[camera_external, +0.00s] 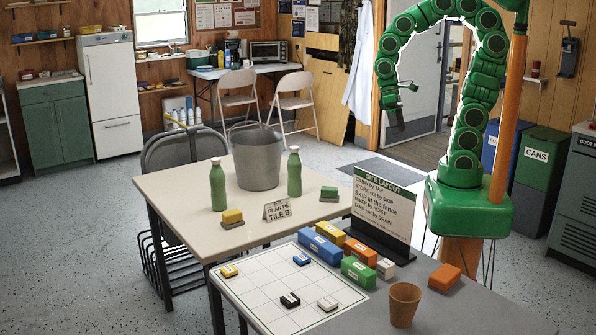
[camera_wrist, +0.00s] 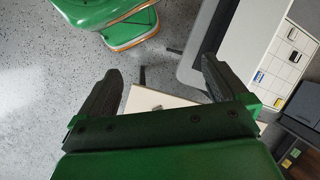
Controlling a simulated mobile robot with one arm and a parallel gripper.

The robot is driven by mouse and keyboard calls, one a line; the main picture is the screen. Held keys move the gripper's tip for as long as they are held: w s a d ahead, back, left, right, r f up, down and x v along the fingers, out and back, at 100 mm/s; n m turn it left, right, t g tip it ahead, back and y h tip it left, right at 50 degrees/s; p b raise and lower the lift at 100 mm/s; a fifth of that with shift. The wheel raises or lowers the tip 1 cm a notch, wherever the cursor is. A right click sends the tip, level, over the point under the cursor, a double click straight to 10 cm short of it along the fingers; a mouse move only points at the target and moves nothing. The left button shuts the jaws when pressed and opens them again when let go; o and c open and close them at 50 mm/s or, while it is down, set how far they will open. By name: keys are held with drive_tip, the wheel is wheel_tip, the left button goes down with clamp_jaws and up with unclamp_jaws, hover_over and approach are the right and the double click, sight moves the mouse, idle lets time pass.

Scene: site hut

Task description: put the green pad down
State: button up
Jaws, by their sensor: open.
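A green pad (camera_external: 329,191) with a darker underside lies flat on the beige table (camera_external: 170,190), near its right edge and to the right of a green bottle. A green block (camera_external: 358,271) with a white label is a separate thing, on the grey table beside the grid. My gripper (camera_external: 400,106) hangs in the air above and to the right of the pad, well apart from it. In the wrist view my gripper (camera_wrist: 160,66) has its two dark fingers spread wide with nothing held between them. I cannot make out the pad in that view.
The beige table also bears a grey bucket (camera_external: 257,158), two green bottles, a yellow pad (camera_external: 232,216) and a small sign (camera_external: 277,210). The grey table (camera_external: 455,308) holds a grid sheet (camera_external: 262,300), several blocks, a layout sign (camera_external: 382,208) and a brown cup (camera_external: 403,303).

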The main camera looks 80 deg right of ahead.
drive_tip(key=s+d+r+n+t+h, duration=0.1)
drive_tip(key=s+d+r+n+h, duration=0.1)
drive_tip(key=s, duration=0.5)
drive_tip(key=shift+s+d+r+n+h, duration=0.15)
drive_tip(key=shift+s+d+n+h, duration=0.15)
drive_tip(key=shift+s+d+h, duration=0.15)
idle(0.9)
